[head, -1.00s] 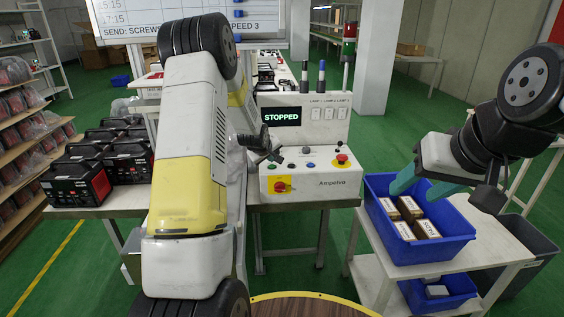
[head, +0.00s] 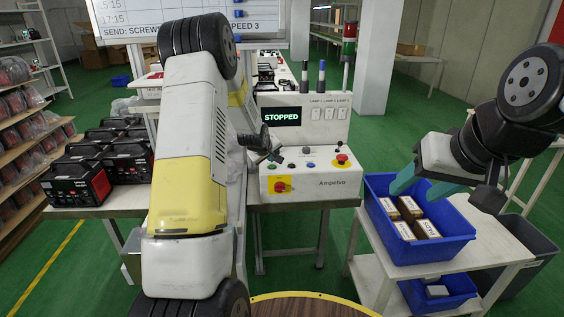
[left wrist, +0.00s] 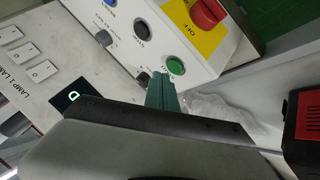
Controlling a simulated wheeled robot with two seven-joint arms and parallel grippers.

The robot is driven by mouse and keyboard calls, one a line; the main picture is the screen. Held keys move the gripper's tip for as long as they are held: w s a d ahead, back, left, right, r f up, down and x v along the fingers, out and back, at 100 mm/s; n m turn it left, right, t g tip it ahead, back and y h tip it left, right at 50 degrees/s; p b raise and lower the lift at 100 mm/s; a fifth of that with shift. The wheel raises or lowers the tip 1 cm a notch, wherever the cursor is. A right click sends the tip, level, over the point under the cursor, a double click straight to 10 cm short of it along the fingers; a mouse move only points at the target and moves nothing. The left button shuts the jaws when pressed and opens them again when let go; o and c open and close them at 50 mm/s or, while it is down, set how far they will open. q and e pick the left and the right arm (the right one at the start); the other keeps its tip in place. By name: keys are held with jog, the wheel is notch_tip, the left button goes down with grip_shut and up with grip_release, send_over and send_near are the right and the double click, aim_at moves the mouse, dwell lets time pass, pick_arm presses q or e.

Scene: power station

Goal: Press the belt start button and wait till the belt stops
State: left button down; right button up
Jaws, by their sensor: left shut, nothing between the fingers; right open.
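The control panel (head: 340,182) stands on a table at the centre, and its display (head: 281,116) reads STOPPED. In the left wrist view a green button (left wrist: 175,65) sits on the panel face beside a black button (left wrist: 142,31). My left gripper (head: 274,156) is shut and empty at the panel's left side. Its teal fingertips (left wrist: 160,88) show close to the green button in the left wrist view; the button's face is uncovered, and I see no contact. My right gripper (head: 420,188) is open over a blue crate (head: 447,248).
A red mushroom button (head: 342,159) and a red switch on a yellow plate (head: 281,185) are also on the panel. Black-and-red battery units (head: 75,181) stand on the table to the left. The blue crate holds several small boxes. A signal tower (head: 348,48) stands behind the panel.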

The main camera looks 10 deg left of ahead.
pick_arm(q)
jog(key=shift+f, duration=0.1)
dwell(0.7)
jog(key=shift+f, duration=0.35)
